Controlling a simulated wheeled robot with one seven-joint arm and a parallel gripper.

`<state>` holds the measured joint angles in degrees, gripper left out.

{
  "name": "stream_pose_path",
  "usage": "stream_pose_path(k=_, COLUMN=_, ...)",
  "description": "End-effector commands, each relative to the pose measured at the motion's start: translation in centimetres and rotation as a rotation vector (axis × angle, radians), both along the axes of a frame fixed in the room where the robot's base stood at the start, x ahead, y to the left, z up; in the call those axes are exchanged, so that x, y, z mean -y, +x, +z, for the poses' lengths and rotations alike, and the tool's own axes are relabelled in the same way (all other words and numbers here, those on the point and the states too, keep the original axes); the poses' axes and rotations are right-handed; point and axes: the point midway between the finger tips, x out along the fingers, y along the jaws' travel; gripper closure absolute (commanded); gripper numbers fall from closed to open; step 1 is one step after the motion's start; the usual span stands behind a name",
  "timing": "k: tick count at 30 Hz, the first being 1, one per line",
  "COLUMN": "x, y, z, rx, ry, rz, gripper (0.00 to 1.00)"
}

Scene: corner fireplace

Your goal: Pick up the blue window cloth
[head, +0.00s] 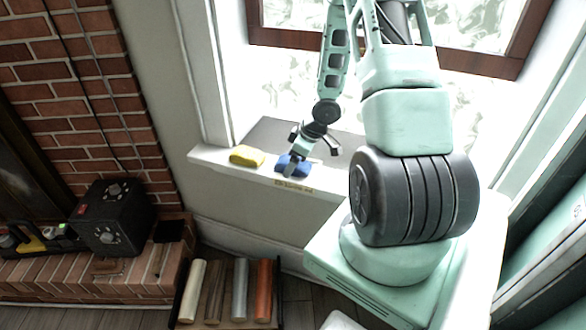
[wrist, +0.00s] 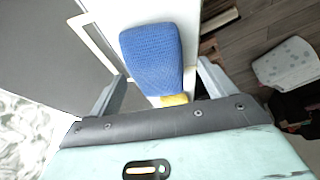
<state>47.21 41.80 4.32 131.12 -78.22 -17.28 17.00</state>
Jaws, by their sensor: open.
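The blue window cloth (head: 293,165) lies on the window sill in the head view, partly covered by my gripper (head: 309,158). In the wrist view the blue cloth (wrist: 153,52) is a textured blue pad, with its lower end between the two fingers. My gripper (wrist: 163,72) is open, with one finger on each side of the cloth and a gap visible on both sides. I cannot tell how far above the sill the fingertips are. A small yellow patch (wrist: 174,100) shows at the cloth's lower end in the wrist view.
A yellow cloth (head: 247,156) lies on the sill (head: 213,158) left of the blue one. A grey panel (head: 272,133) is behind them, below the window. A black box (head: 113,216) stands on the brick hearth. A rack of coloured rolls (head: 239,290) is on the floor.

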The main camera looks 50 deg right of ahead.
Motion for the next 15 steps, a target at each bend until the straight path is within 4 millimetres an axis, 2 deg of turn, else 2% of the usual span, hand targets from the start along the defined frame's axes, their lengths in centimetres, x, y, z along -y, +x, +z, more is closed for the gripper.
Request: stream_pose_path(k=15, x=-0.02, y=0.0, z=-0.27, rx=0.0, ry=0.001, rz=0.001, gripper=0.17)
